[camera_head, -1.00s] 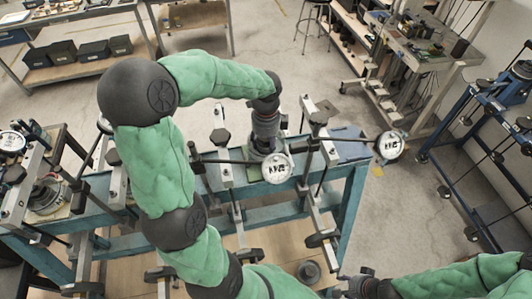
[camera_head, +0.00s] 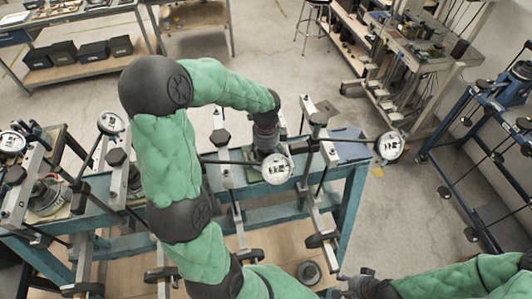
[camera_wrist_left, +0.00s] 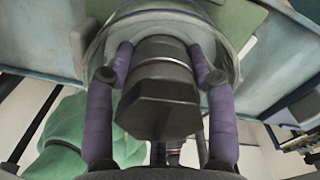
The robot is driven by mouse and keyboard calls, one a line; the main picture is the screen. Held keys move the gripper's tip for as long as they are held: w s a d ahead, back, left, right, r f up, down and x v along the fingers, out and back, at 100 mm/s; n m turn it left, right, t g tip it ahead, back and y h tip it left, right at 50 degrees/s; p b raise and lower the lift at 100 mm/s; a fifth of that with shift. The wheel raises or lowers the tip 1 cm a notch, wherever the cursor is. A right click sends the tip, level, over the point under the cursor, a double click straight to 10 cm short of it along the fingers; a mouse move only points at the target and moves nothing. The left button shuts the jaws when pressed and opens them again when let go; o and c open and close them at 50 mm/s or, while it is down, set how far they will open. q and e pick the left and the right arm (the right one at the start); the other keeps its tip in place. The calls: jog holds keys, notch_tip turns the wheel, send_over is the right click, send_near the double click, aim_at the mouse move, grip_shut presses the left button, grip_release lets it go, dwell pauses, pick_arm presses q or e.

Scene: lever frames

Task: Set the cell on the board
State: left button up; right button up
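My left gripper (camera_head: 265,131) hangs nose-down over the bench, beside the dial at its right end. In the left wrist view my left gripper's purple fingers (camera_wrist_left: 160,58) stand on both sides of a dark cylinder with a hexagonal end, which I take as the cell (camera_wrist_left: 160,95). The fingertips look pressed against its narrower neck. Behind it is a round grey rim (camera_wrist_left: 225,45), with a green plate, likely the board (camera_wrist_left: 240,14), beyond. I cannot tell whether the cell touches the board. My right gripper (camera_head: 352,284) is low at the bottom edge, partly cut off; its fingers are unclear.
The blue bench (camera_head: 280,201) carries clamps and posts. A similar station (camera_head: 45,194) is at the left. A dark round part (camera_head: 309,272) lies below the bench.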

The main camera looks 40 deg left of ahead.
pick_arm(q)
jog(key=o, duration=0.3)
jog(key=shift+o, duration=0.2)
jog(key=shift+r, duration=0.55)
notch_tip(320, 180, up, 11)
jog(key=shift+r+b, duration=0.15)
jog(key=shift+b, duration=0.15)
